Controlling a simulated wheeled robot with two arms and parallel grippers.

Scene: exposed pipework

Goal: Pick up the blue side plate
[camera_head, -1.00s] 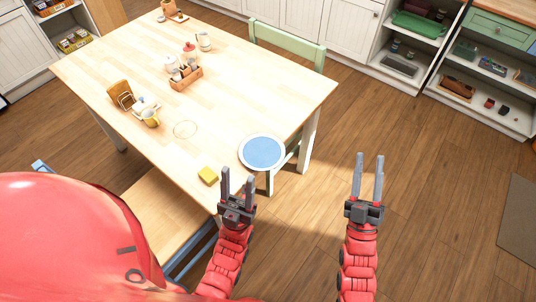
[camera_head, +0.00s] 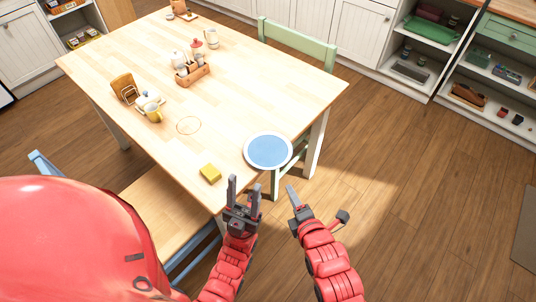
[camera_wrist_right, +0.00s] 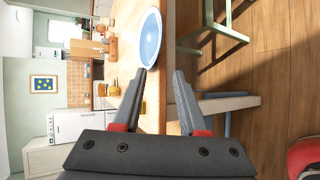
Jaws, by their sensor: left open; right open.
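The blue side plate (camera_head: 268,151) has a blue centre and a pale rim. It lies flat at the table's near right edge, its rim jutting slightly past the edge. In the right wrist view the plate (camera_wrist_right: 150,38) is beyond the fingertips, slightly left of the middle. My right gripper (camera_head: 292,194) is below and right of the plate in the head view, open, empty and apart from it. Its spread fingers show in the right wrist view (camera_wrist_right: 162,72). My left gripper (camera_head: 244,185) is open and empty in front of the table edge, below and left of the plate.
A green chair (camera_head: 297,42) stands at the table's right side. A bench (camera_head: 165,205) is at the front. Floor at right is clear.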

